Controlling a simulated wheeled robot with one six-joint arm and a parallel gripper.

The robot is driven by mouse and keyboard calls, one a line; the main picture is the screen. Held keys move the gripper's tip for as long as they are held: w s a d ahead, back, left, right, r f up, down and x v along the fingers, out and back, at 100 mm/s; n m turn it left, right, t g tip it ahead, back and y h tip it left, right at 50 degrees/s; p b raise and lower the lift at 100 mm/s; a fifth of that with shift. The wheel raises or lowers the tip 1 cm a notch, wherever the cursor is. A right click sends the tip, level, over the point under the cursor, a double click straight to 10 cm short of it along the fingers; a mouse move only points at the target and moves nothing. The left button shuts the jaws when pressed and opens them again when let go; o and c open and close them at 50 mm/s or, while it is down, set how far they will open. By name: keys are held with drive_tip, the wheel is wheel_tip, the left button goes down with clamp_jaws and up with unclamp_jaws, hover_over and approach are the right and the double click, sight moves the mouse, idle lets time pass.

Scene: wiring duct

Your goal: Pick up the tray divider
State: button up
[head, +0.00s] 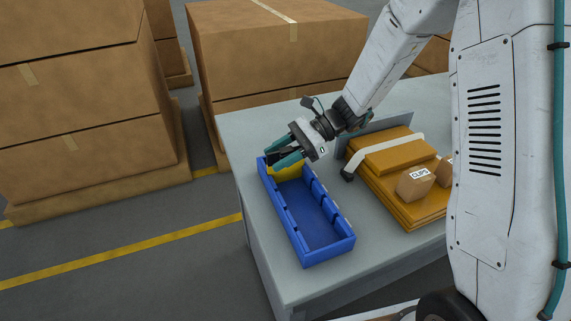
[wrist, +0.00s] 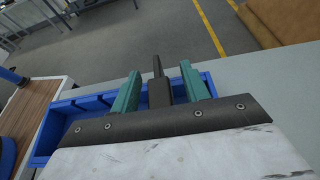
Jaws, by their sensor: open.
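A yellow piece (head: 288,172), which looks like the tray divider, stands across the far end of the long blue tray (head: 318,224). The blue tray also shows in the wrist view (wrist: 48,138). My gripper (head: 272,158) is over that far end, close to the yellow piece, its teal fingers angled down. In the wrist view my gripper (wrist: 160,73) is open, with a dark upright piece between the fingers and gaps beside it. I cannot tell whether this dark piece belongs to the divider or to my gripper.
The tray sits on a grey table (head: 268,262). To its right are an orange-brown stack (head: 385,165) with a pale strap and a small labelled carton (head: 415,183). Large cardboard boxes (head: 275,45) stand behind. The rest of the tray looks empty.

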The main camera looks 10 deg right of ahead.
clamp_jaws()
drive_tip(key=shift+r, duration=0.1)
wheel_tip(320, 180, up, 8)
drive_tip(key=shift+r, duration=0.15)
drive_tip(key=s+d+r, duration=0.1)
drive_tip(key=s+r, duration=0.1)
drive_tip(key=s, duration=0.3)
drive_tip(key=shift+s+r, duration=0.25)
drive_tip(key=shift+s, duration=0.1)
